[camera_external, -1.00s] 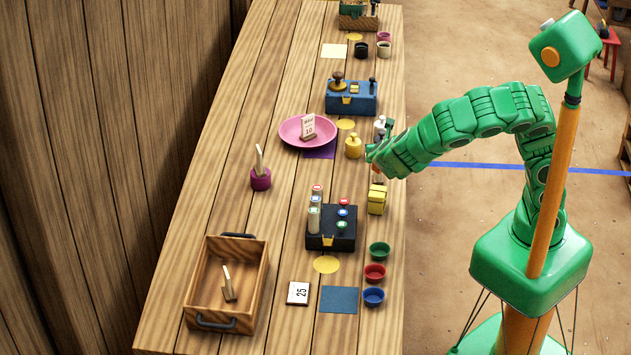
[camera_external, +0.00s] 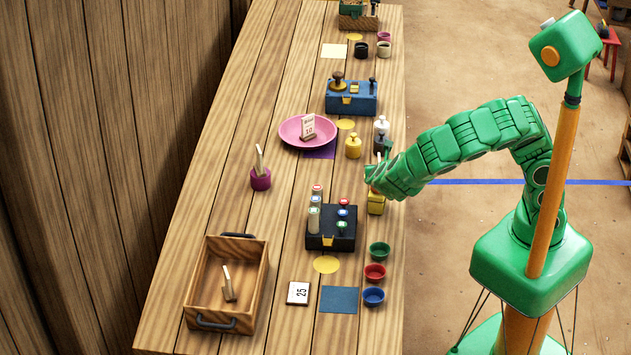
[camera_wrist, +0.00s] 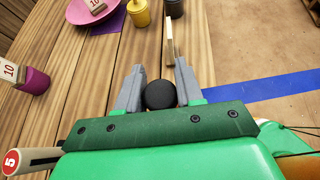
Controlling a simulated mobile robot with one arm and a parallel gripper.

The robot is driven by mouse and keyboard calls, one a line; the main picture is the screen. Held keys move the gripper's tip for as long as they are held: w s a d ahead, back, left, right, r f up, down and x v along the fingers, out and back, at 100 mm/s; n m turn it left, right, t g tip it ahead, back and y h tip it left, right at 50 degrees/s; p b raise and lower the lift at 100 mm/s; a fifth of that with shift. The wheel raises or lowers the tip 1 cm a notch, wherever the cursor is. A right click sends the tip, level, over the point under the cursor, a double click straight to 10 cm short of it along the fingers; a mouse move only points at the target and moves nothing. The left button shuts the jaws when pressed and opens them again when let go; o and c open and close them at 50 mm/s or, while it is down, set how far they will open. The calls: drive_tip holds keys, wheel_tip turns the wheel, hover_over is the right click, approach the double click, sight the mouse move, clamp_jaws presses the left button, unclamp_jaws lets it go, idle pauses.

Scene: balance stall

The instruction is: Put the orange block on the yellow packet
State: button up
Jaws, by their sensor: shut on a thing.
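The yellow packet (camera_external: 376,208) stands near the table's right edge, partly hidden under my gripper (camera_external: 375,184). A small orange-red part of the orange block (camera_external: 376,193) shows between my gripper and the packet. Whether it touches the packet I cannot tell. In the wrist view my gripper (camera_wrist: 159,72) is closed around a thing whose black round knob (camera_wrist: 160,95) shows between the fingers. This seems to be the top of the orange block. The packet is hidden in the wrist view.
Behind my gripper stand an upright card (camera_wrist: 169,42), a yellow weight (camera_external: 353,147) and a white one (camera_external: 381,127). A black stand with coloured-top pieces (camera_external: 331,242) is in front, left of green, red and blue cups (camera_external: 375,273).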

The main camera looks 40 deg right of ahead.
drive_tip(key=o, duration=1.1)
drive_tip(key=shift+f, duration=0.1)
drive_tip(key=shift+c, duration=0.2)
drive_tip(key=shift+s+a+r, duration=0.1)
drive_tip(key=shift+s+r, duration=0.05)
drive_tip(key=shift+r, duration=0.1)
drive_tip(key=v, duration=1.1)
drive_tip(key=shift+s+a+r, duration=0.15)
drive_tip(key=shift+s+a, duration=0.05)
